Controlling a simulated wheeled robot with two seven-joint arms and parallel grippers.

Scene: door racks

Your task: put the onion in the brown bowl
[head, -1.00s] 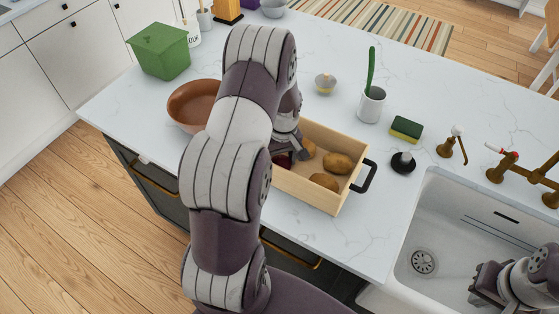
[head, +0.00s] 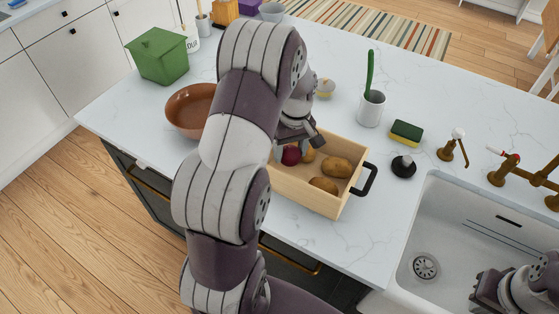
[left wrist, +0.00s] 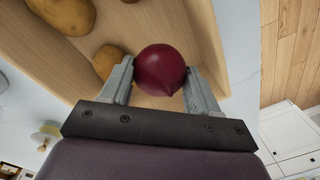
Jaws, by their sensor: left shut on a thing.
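The onion (left wrist: 160,70) is dark red and sits between the two fingers of my left gripper (left wrist: 160,88) in the left wrist view. The left gripper is shut on it. In the head view the onion (head: 291,155) shows just below my left gripper (head: 296,146), over the left part of the wooden box. The brown bowl (head: 187,108) stands on the counter to the left of my left arm, which hides its right side. It looks empty where visible. My right gripper (head: 487,290) is at the lower right over the sink; its fingers are not clear.
A wooden box (head: 335,208) with a black handle holds several potatoes (head: 336,167). A green bin (head: 160,55) stands behind the bowl. A cup (head: 370,108), a sponge (head: 406,131) and brass taps (head: 503,169) are to the right. The counter in front of the box is clear.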

